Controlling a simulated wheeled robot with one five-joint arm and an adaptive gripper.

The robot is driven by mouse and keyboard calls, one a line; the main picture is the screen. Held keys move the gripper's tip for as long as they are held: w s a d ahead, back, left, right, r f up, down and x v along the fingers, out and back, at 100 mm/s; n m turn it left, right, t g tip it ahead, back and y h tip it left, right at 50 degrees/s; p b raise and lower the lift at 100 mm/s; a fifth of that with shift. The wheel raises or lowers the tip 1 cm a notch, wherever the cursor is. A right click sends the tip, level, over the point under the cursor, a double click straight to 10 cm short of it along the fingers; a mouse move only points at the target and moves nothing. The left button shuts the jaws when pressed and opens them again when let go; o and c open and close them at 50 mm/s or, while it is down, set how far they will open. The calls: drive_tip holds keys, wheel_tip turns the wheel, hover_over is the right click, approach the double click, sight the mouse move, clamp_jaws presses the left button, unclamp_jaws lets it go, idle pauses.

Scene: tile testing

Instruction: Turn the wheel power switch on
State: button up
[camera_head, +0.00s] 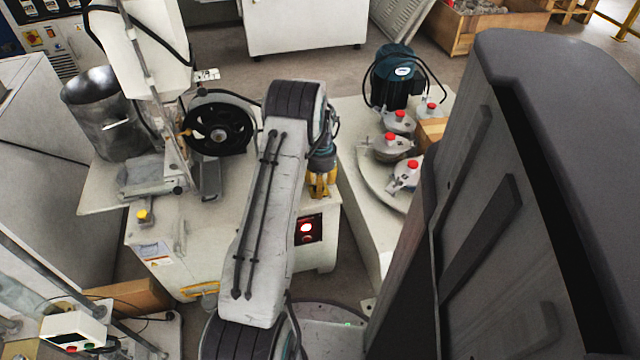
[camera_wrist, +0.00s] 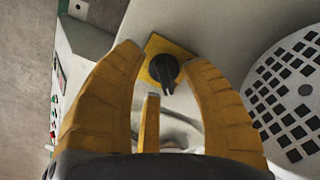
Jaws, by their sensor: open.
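A black rotary switch knob (camera_wrist: 164,70) sits on a yellow plate (camera_wrist: 155,45) on a pale machine surface in the wrist view. The ridge of the knob points toward the bottom of that view. My gripper (camera_wrist: 165,58) has its yellow fingers spread, one on each side of the knob, with a further yellow finger below it. I cannot tell whether any finger touches the knob. In the head view my gripper (camera_head: 322,184) points down over the right part of the white machine (camera_head: 185,245), and the knob is hidden there.
A red-lit switch panel (camera_head: 307,229) is on the machine's front. A black handwheel (camera_head: 218,128) and a metal pot (camera_head: 105,115) stand left of my arm. A table with a blue motor (camera_head: 398,75) and red-knobbed parts is to the right. A perforated disc (camera_wrist: 295,90) lies beside the knob.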

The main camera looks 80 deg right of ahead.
drive_tip(key=shift+r, duration=0.15)
wheel_tip(320, 180, up, 12)
idle(0.5)
idle(0.7)
